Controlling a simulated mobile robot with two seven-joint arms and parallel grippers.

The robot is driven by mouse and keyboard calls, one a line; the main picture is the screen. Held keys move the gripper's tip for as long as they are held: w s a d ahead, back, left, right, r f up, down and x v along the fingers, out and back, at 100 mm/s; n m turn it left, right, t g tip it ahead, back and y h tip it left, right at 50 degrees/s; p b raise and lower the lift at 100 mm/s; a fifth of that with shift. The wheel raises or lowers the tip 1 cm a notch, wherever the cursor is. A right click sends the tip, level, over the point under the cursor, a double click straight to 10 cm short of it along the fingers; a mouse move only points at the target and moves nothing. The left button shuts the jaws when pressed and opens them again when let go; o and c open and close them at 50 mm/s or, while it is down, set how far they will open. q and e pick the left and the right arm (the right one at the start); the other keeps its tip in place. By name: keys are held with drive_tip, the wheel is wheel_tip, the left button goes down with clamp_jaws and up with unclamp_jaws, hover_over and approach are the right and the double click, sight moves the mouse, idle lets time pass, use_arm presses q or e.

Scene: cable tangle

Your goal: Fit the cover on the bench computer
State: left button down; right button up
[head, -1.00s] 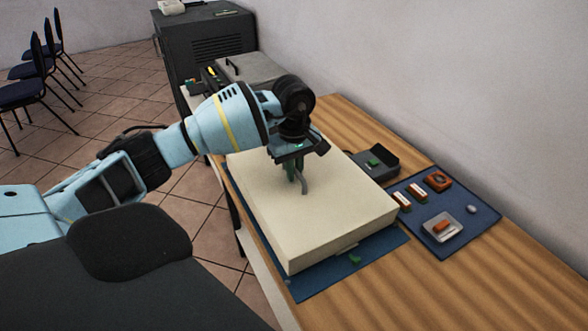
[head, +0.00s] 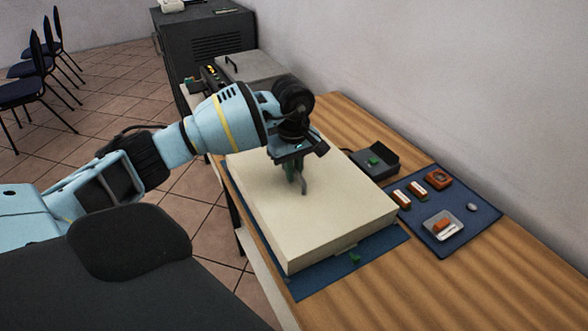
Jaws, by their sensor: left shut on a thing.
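The cream cover (head: 330,220) is a wide, shallow box shape. It sits over the place of the bench computer on a blue mat (head: 318,284) on the wooden bench. The computer itself is hidden beneath it. My left gripper (head: 300,183) points down at the middle of the cover's top. It is shut on the cover, at a grip point that the fingers mostly hide. A small green piece (head: 355,258) shows at the cover's front lower edge. I cannot tell whether the cover is fully seated. My right gripper is not in view.
To the right, a second blue mat (head: 470,235) holds a small clear tray (head: 443,226), an orange part (head: 438,179) and two small white-and-brown pieces. A dark grey tray (head: 376,158) stands behind the cover. The front right of the bench is clear.

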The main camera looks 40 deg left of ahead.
use_arm(q)
drive_tip(key=shift+f, duration=0.1)
drive_tip(key=c, duration=1.4)
unclamp_jaws()
wheel_tip(320, 180, up, 8)
drive_tip(key=shift+f, duration=0.1)
